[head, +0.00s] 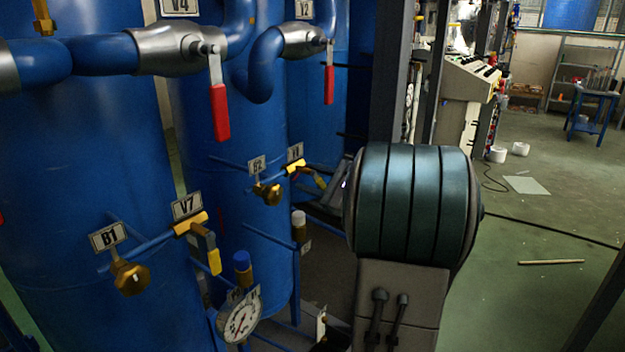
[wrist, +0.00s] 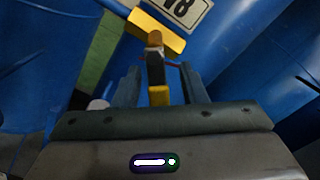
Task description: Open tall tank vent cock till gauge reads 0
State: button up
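In the wrist view, a yellow cock body (wrist: 156,32) with a lever (wrist: 155,68), dark in the middle and yellow at its end, sits under a tag ending in 8. My gripper (wrist: 161,88) is open, with one finger on each side of the lever and visible gaps between. In the head view this cock (head: 299,168) is on a blue tank (head: 240,130) beside my arm, which partly hides my gripper. A round white gauge (head: 240,314) is at the bottom; its needle points down-left and its numbers are too small to read.
Another yellow-handled cock, V7 (head: 205,240), and brass knobs B1 (head: 130,277) and B2 (head: 267,192) stick out from the tanks. Red-handled valves (head: 220,110) hang from the blue pipes above. A dark post (head: 388,75) stands behind my arm. Open green floor (head: 540,210) lies to the right.

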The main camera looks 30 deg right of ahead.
jog(key=v, duration=1.4)
jog(key=shift+b, duration=0.35)
